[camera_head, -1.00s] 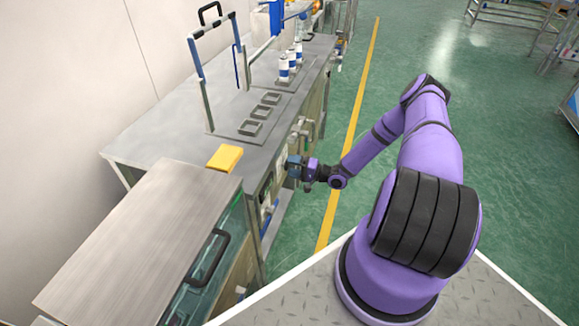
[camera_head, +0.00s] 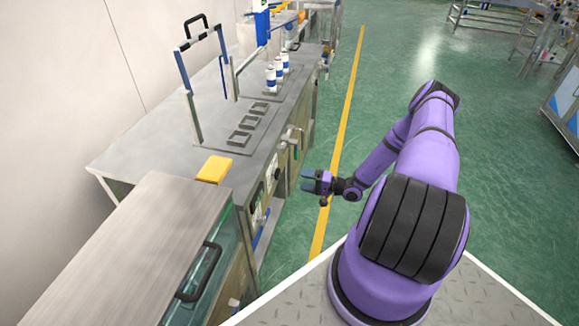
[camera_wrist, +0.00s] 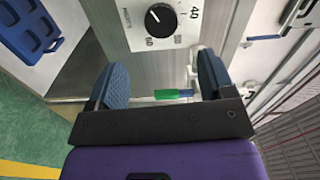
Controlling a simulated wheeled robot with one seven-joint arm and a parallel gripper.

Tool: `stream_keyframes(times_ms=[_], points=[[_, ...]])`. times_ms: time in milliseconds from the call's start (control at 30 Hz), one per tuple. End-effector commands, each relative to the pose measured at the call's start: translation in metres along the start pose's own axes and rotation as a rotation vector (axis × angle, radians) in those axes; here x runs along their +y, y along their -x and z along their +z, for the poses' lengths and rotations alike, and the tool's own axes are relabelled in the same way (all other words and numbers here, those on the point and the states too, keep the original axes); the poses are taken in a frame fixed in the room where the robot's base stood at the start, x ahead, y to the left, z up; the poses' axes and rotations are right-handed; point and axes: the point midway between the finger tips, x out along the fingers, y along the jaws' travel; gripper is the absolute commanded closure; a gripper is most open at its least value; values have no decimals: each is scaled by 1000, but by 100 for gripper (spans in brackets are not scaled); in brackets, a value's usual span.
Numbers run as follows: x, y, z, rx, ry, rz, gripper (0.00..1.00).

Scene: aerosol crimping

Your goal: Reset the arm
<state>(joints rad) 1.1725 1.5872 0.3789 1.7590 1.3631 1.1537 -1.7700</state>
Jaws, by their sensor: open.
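My gripper (camera_head: 316,182) is at the end of my purple arm, over the green floor just right of the metal workbench (camera_head: 140,150). In the wrist view my gripper (camera_wrist: 160,88) shows two blue ridged fingers spread apart with nothing between them. Beyond the fingers is the bench front with a black dial (camera_wrist: 160,19) on a white plate. A pipe fitting with a green part (camera_wrist: 168,94) shows behind the gap between the fingers.
On the bench stand several white and blue cans (camera_head: 271,78), a row of square holders (camera_head: 246,124) and a hinged frame (camera_head: 203,72). A yellow block (camera_head: 214,169) lies near the closer cabinet (camera_head: 120,250). The floor (camera_head: 400,70) to the right is open.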

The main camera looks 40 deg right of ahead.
Motion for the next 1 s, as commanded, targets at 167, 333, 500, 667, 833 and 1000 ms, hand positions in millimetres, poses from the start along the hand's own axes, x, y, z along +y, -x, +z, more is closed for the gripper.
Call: stream_keyframes(times_ms=[167,333,500,667,833,1000], points=[[0,0,0,0,0,0,25],[-8,-2,-2,-27,5,6,25],[-45,-12,-8,-147,21,41,25],[-92,-24,-9,-296,40,101,25],[-142,-36,-7,-439,62,179,25],[-192,-47,1,-567,90,271,25]])
